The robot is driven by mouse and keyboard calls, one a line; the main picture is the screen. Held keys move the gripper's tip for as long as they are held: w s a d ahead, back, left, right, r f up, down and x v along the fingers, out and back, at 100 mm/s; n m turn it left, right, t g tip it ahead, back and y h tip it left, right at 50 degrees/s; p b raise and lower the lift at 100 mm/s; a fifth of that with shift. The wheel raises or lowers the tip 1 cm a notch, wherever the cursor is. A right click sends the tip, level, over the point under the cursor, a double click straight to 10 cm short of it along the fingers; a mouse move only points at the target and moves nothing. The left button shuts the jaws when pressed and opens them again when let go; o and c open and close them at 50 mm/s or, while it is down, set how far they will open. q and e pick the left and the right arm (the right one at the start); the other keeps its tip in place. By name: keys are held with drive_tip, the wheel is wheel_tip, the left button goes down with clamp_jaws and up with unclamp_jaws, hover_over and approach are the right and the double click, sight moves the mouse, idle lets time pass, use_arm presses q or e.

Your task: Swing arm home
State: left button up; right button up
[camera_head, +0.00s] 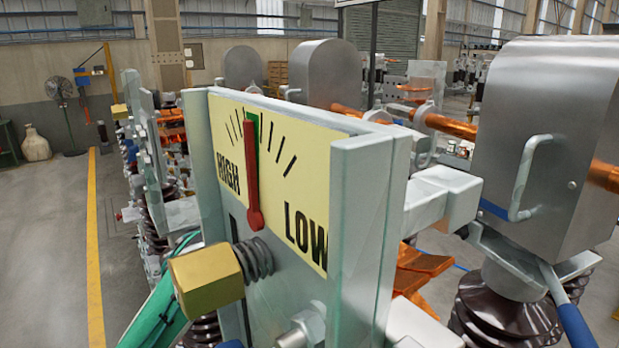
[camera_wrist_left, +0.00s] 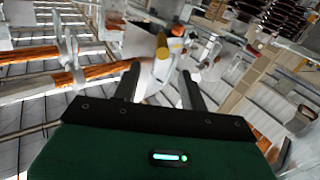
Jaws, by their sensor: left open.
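I cannot tell for certain which part is the swing arm. Orange copper bars (camera_head: 451,126) run behind the gauge plate and beside the grey metal housing (camera_head: 545,135). Copper bars (camera_wrist_left: 30,53) also cross the left side of the left wrist view. The yellow gauge plate (camera_head: 295,140) reads HIGH and LOW, and its red pointer (camera_head: 252,175) stands nearly upright by a green mark. My left gripper (camera_wrist_left: 160,86) is open, with its two dark fingers apart. A yellow rounded part (camera_wrist_left: 162,45) shows beyond the fingertips; contact cannot be told. My right gripper is not in view.
A brass block (camera_head: 206,278) on a spring juts out at the gauge's lower left. A pale metal frame (camera_head: 362,230) edges the gauge. Brown ribbed insulators (camera_head: 505,315) stand at the lower right. Clear floor (camera_head: 45,250) lies left of the yellow line.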

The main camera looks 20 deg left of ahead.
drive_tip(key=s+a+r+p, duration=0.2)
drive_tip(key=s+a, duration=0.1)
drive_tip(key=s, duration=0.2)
use_arm(q)
drive_tip(key=w+p, duration=0.1)
drive_tip(key=w, duration=0.3)
drive_tip(key=w+a+p, duration=0.1)
drive_tip(key=w, duration=0.3)
drive_tip(key=w+p, duration=0.2)
drive_tip(key=w, duration=0.2)
drive_tip(key=shift+a+r, duration=0.25)
drive_tip(key=shift+r, duration=0.1)
drive_tip(key=shift+w+f, duration=0.1)
drive_tip(key=shift+w, duration=0.2)
drive_tip(key=shift+w+f, duration=0.1)
drive_tip(key=shift+w, duration=0.2)
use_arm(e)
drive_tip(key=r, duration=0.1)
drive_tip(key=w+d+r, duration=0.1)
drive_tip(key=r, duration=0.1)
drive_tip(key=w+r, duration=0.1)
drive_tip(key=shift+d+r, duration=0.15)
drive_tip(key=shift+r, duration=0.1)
use_arm(q)
drive_tip(key=shift+s, duration=0.1)
drive_tip(key=shift+c, duration=0.4)
